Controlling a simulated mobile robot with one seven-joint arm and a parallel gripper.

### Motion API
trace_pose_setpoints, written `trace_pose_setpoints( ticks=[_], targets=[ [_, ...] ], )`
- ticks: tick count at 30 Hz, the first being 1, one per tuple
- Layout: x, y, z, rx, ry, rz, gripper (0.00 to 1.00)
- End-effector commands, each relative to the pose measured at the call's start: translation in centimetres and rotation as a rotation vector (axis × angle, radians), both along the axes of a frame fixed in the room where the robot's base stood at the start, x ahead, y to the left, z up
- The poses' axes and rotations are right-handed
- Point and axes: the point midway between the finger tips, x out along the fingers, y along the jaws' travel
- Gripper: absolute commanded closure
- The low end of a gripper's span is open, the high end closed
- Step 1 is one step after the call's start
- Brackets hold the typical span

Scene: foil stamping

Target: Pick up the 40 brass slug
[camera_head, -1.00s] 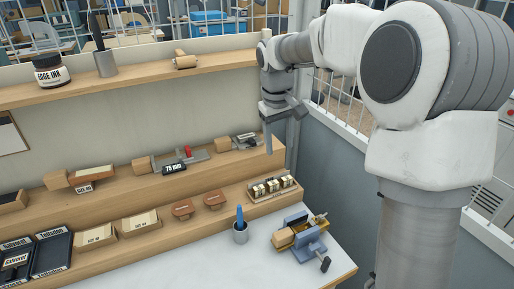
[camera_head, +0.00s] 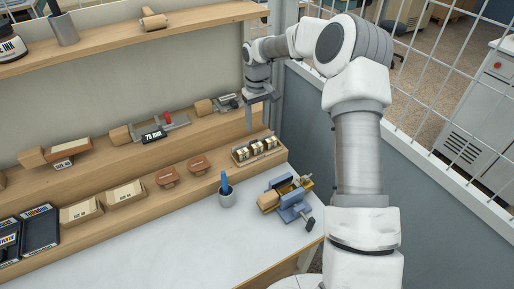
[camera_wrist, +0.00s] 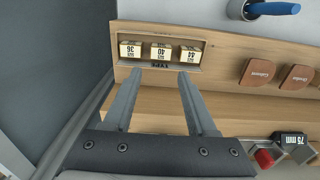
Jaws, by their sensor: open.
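The 40 brass slug (camera_wrist: 161,51) is the middle one of three small labelled blocks in a wooden tray (camera_wrist: 150,68). In the wrist view the 36 slug (camera_wrist: 130,49) sits to its left and the 44 slug (camera_wrist: 190,55) to its right. In the head view the row of slugs (camera_head: 257,147) shows at the right end of the lower shelf. My gripper (camera_wrist: 158,80) is open and empty, its two fingers pointing toward the tray with the 40 slug between their lines. In the head view my gripper (camera_head: 249,130) hangs just above and behind the tray.
A grey cup with a blue tool (camera_head: 227,197) and a blue clamp-like device (camera_head: 290,203) stand on the white bench in front. Brown oval-topped pieces (camera_head: 198,164) lie left of the tray. A tool with a 75 mm label (camera_head: 152,136) rests on the upper step. The bench's middle is clear.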

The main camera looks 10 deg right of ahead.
Motion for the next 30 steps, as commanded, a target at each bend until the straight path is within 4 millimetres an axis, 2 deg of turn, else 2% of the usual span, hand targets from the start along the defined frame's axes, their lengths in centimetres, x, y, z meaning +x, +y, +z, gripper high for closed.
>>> trace_pose_setpoints(
  ticks=[4, 13, 21, 30],
  targets=[
    [-0.1, 0.0, -2.7, 0.001, 0.003, 0.000, 0.43],
    [-0.2, 0.0, -5.1, 0.000, 0.002, 0.000, 0.43],
    [-0.3, 0.1, -8.8, 0.000, 0.002, -0.001, 0.43],
    [-0.3, 0.1, -9.4, -0.001, -0.001, 0.000, 0.43]
  ],
)
